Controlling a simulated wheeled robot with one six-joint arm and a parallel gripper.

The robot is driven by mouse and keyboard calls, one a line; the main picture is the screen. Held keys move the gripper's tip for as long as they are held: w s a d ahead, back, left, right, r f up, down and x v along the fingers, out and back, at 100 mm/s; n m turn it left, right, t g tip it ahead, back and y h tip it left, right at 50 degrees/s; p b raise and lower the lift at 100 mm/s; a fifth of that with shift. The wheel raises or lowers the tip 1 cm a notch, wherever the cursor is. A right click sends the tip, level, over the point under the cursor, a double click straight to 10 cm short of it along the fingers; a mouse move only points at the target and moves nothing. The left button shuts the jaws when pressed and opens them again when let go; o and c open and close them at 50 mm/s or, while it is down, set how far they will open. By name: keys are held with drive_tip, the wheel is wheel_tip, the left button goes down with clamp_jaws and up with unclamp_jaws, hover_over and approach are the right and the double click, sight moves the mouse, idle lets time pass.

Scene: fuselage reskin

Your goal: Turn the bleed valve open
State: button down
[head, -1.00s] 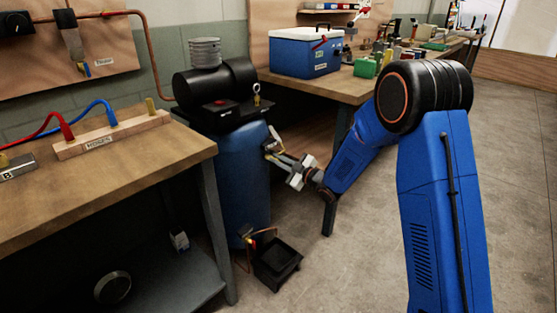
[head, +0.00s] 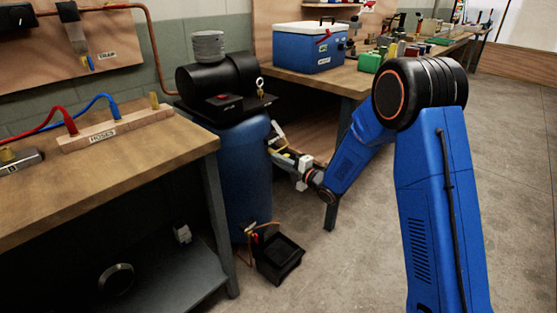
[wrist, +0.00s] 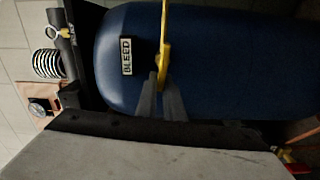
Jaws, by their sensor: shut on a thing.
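The blue tank (head: 243,185) stands upright between the two workbenches. Its BLEED label (wrist: 127,56) is on the tank's side in the wrist view. The yellow bleed valve handle (wrist: 165,35) is beside the label, and shows small in the head view (head: 281,151). My gripper (wrist: 159,84) is shut on the handle's end, its two dark fingers reaching in from below in the wrist view. In the head view my gripper (head: 283,155) meets the tank's right side. The valve body behind the handle is hard to make out.
A black open bin (head: 280,262) sits on the floor at the tank's foot, near a small copper pipe with a red-handled fitting (head: 255,235). The left workbench (head: 100,175) stands close to the tank. A blue cooler (head: 308,52) sits on the back bench. Floor at right is clear.

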drive_tip(key=shift+s+f+n, duration=0.1)
drive_tip(key=shift+f+n, duration=0.15)
drive_tip(key=shift+n, duration=0.25)
drive_tip(key=c, duration=1.9)
unclamp_jaws()
drive_tip(key=shift+o, duration=0.2)
drive_tip(key=v, duration=1.7)
drive_tip(key=shift+s+d, duration=0.1)
drive_tip(key=shift+d, duration=0.1)
